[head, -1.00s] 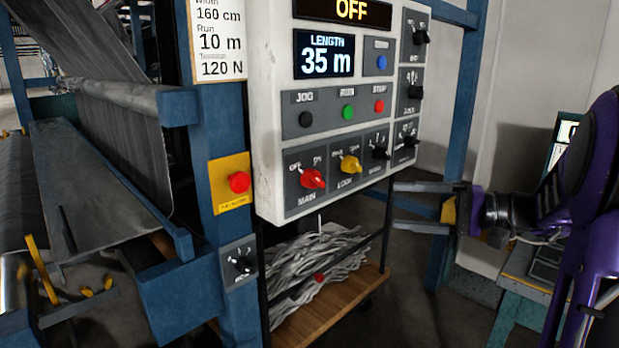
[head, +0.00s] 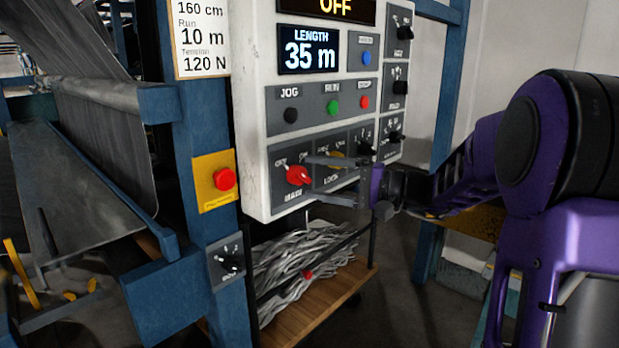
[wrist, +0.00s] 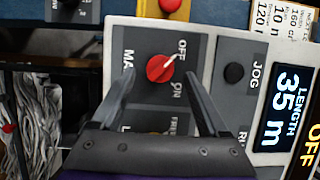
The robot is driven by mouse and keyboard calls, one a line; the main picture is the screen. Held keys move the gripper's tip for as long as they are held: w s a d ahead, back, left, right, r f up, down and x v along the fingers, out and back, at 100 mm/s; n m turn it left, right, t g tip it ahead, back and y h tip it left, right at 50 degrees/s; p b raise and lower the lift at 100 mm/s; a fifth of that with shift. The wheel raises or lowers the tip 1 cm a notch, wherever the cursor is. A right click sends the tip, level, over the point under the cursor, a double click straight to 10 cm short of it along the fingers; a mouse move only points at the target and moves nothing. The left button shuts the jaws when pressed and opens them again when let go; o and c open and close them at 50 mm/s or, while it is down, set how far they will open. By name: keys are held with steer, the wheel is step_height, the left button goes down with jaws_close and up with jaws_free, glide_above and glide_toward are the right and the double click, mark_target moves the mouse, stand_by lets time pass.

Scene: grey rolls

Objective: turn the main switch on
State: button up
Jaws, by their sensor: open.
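The main switch is a red rotary knob (head: 297,175) at the lower left of the white control panel (head: 256,200). In the wrist view the knob (wrist: 160,69) has a pale pointer line aimed at the OFF label. The display (head: 335,8) at the panel's top reads OFF. My gripper (head: 310,177) is open, in front of the panel, its fingertips just right of the knob in the head view. In the wrist view the knob shows between and slightly past the fingertips of my gripper (wrist: 158,76). I see no finger touching it.
A yellow LOCK knob (head: 337,160) is partly hidden behind my fingers. JOG, RUN and STOP buttons sit above. A red emergency button (head: 225,179) is on the blue post to the left. A cart (head: 335,290) with grey strips stands below.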

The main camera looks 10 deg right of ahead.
steer(key=shift+x, duration=1.1)
jaws_close()
